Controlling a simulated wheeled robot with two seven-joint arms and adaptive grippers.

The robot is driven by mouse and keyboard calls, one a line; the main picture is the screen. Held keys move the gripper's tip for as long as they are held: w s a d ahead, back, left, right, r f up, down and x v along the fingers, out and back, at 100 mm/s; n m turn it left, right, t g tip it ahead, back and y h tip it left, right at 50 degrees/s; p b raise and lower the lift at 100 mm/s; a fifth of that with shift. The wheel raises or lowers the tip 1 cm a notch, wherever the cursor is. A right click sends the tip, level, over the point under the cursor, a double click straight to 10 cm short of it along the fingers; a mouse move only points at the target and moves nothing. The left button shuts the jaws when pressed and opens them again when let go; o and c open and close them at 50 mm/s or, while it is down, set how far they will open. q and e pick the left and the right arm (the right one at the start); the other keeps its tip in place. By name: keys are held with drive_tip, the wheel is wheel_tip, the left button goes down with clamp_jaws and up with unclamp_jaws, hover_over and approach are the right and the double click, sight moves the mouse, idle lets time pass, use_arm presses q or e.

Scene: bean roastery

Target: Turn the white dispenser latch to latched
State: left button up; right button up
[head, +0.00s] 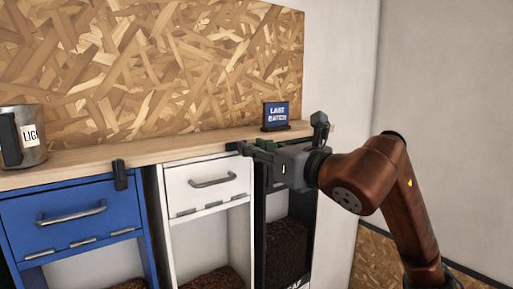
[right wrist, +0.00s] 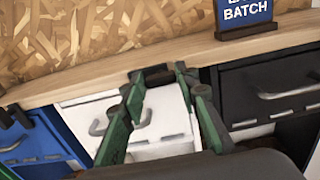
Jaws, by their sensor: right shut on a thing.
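The white dispenser (head: 207,182) stands in the middle, under the wooden counter, with a grey bar handle on its front. It also shows in the right wrist view (right wrist: 160,118). My right gripper (head: 248,150) reaches in from the right at the white dispenser's upper right corner. Its green fingers (right wrist: 158,82) are closed on the dark latch (right wrist: 158,74) at the counter's front edge. The fingers hide much of the latch, and its exact angle is hard to tell.
The blue dispenser (head: 72,218) is at left, with a black latch (head: 120,174) hanging upright. A black dispenser (right wrist: 265,90) is at right. A metal mug (head: 33,145) and a "Last Batch" sign (head: 276,114) stand on the counter (head: 160,148). An OSB board backs the counter.

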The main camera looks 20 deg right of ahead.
drive_tip(key=c, duration=0.4)
drive_tip(key=shift+c, duration=0.2)
drive_tip(key=shift+n, duration=0.3)
drive_tip(key=n+p, duration=0.1)
drive_tip(key=n, duration=1.5)
drive_tip(key=shift+a+f+n+p, duration=0.2)
drive_tip(key=shift+n+p, duration=0.15)
drive_tip(key=shift+n, duration=0.35)
drive_tip(key=o, duration=1.1)
drive_tip(key=shift+o, duration=0.2)
